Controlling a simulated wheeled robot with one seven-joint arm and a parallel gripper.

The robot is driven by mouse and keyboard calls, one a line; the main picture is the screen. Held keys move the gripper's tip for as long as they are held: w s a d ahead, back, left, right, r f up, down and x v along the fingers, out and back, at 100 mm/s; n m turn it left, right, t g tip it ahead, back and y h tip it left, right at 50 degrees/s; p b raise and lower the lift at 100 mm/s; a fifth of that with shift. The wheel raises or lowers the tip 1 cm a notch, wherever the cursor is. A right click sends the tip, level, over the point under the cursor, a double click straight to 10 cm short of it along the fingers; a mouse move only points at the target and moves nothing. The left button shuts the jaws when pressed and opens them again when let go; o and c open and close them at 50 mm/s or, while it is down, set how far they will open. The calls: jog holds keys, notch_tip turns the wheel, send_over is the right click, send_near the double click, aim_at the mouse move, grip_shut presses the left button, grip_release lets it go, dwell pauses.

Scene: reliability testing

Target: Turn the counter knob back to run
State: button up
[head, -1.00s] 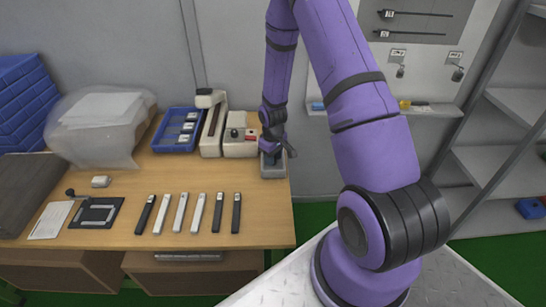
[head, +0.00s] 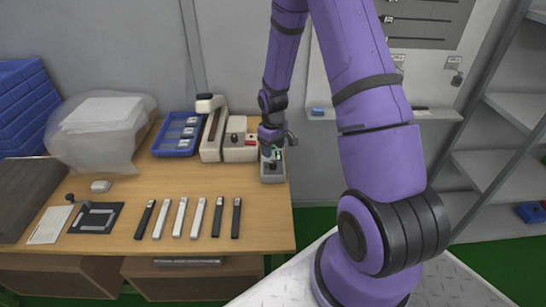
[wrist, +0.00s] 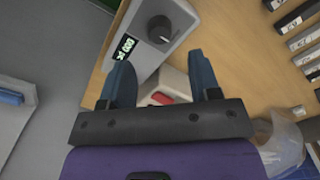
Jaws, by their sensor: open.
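The counter (head: 273,173) is a small grey box at the right end of the bench. Its black knob (wrist: 159,29) shows in the wrist view with a pale pointer line, beside a lit green digit display (wrist: 125,47). The display also shows in the head view (head: 279,153). My gripper (wrist: 163,75) is open, its two blue fingers spread with nothing between them touching the knob. In the wrist view the knob lies beyond the fingertips, apart from them. In the head view my gripper is over the counter's back end, and its fingers are hard to make out.
A beige device with a black knob and red part (head: 240,141) stands just left of the counter. A blue tray (head: 177,134) is further left. Several black and white bars (head: 181,217) lie in a row at the front. The bench right of the counter ends closely.

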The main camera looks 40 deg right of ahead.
jog(key=shift+r, duration=2.1)
notch_tip(320, 180, up, 14)
jog(key=t, duration=0.1)
send_over(273, 162)
jog(key=s+a, duration=0.3)
jog(key=a, duration=0.1)
jog(key=s+a+r+m+t, duration=0.1)
jog(key=s+a+r, duration=0.25)
jog(key=r, duration=0.55)
jog(key=s+a+r+t, duration=0.1)
jog(key=s+a+r, duration=0.2)
jog(key=s+r, duration=0.3)
jog(key=s+a+r+m+t, duration=0.1)
jog(key=s+r, duration=0.5)
jog(key=s, duration=0.8)
jog(key=shift+s+a+t, duration=0.15)
jog(key=shift+a+t, duration=0.45)
jog(key=shift+a, duration=0.3)
